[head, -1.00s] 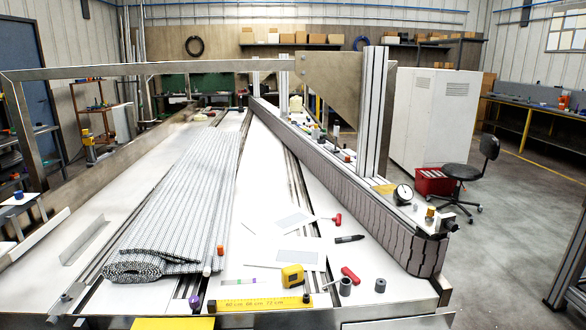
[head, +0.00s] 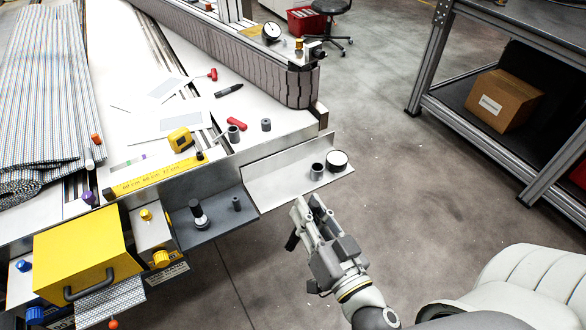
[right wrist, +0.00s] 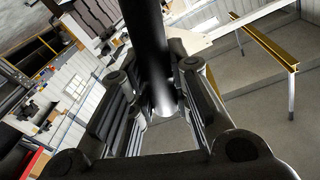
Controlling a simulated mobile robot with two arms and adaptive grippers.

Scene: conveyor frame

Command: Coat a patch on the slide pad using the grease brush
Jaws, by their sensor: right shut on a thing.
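My right gripper (head: 308,206) is in the lower middle of the head view, in the air just in front of the bench's front ledge. It is shut on a dark, rod-like thing (head: 292,241), which I take for the grease brush. In the right wrist view a thick black cylinder (right wrist: 147,50) stands between the fingers; its brush end cannot be made out. Two flat light-grey plates, one farther (head: 166,88) and one nearer (head: 186,124), lie on the white table; I cannot tell whether either is the slide pad. My left gripper is not in view.
A pale ledge (head: 270,178) carries a grey cup (head: 317,171) and a round black-rimmed tin (head: 337,160). A dark shelf (head: 215,225) with small black parts and a yellow box (head: 85,250) are to the left. Open floor lies right of the gripper.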

